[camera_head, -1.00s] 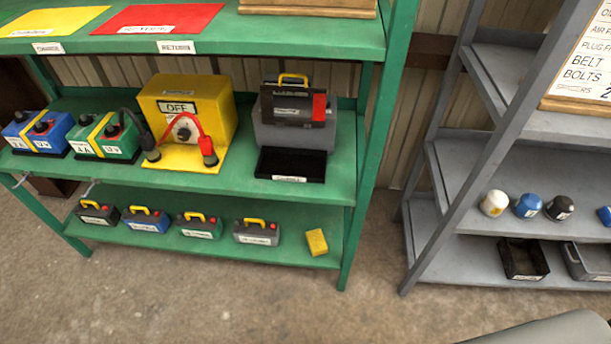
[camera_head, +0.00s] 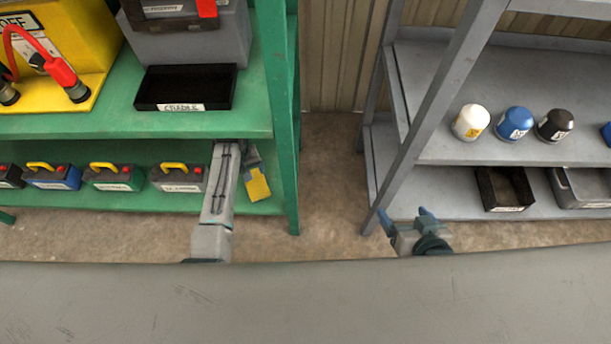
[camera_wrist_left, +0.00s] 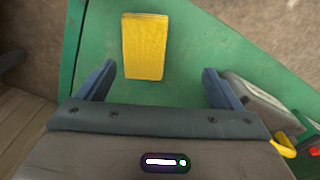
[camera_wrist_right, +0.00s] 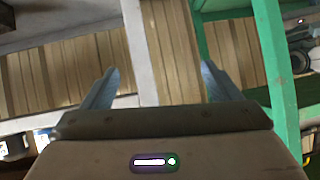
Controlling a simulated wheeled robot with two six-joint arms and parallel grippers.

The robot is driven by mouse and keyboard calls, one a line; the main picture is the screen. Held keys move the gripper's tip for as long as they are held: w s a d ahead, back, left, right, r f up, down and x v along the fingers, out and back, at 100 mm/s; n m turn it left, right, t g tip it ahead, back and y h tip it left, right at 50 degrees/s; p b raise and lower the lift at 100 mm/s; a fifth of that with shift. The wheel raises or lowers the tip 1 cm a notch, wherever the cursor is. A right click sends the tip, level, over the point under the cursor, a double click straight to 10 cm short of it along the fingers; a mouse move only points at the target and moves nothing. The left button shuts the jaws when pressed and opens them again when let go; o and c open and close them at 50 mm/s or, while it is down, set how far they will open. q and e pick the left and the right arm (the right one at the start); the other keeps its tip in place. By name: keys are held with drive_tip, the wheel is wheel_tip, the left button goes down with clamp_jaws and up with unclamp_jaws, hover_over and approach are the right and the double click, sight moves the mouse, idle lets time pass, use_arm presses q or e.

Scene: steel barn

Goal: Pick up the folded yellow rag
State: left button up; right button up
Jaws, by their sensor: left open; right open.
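The folded yellow rag (camera_head: 257,188) lies on the lower green shelf, near its right end, partly hidden by my left gripper in the head view. In the left wrist view the rag (camera_wrist_left: 144,46) lies flat on the green shelf, ahead of the open jaws and a little left of their middle. My left gripper (camera_wrist_left: 158,82) is open and empty, with its fingertips apart from the rag. In the head view my left arm reaches in over the shelf beside the rag. My right gripper (camera_head: 407,216) is open and empty in front of the grey rack; its fingers also show in the right wrist view (camera_wrist_right: 160,80).
Batteries with yellow handles, the nearest grey (camera_head: 178,178), stand left of my left arm. A green post (camera_head: 278,120) rises right of the rag. The middle shelf (camera_head: 200,122) hangs above. The grey rack (camera_head: 470,205) holds filters and bins. Bare floor lies between the racks.

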use_arm(q)
drive_tip(key=w+d+r, duration=0.1)
drive_tip(key=w+d, duration=0.1)
drive_tip(key=b, duration=0.2)
hover_over(255, 182)
drive_tip(key=f, duration=0.4)
drive_tip(key=shift+w+d+f, duration=0.15)
drive_tip(key=shift+d+f, duration=0.05)
drive_tip(key=shift+f, duration=0.4)
wheel_tip(255, 182, down, 5)
drive_tip(key=shift+a+r+b, duration=0.15)
drive_tip(key=shift+r+b, duration=0.05)
drive_tip(key=shift+b, duration=0.85)
drive_tip(key=shift+f, duration=0.2)
use_arm(e)
drive_tip(key=w+d+r+t, duration=0.1)
drive_tip(key=w+r+t, duration=0.1)
drive_tip(key=r+t, duration=0.5)
drive_tip(key=w+d+r+n+t, duration=0.1)
drive_tip(key=w+r+t, duration=0.2)
drive_tip(key=r+t, duration=0.4)
wheel_tip(255, 182, up, 10)
drive_tip(key=shift+f, duration=0.2)
use_arm(q)
drive_tip(key=shift+c, duration=0.5)
drive_tip(key=c, duration=1.1)
drive_tip(key=shift+o, duration=0.2)
use_arm(e)
drive_tip(key=shift+w, duration=0.1)
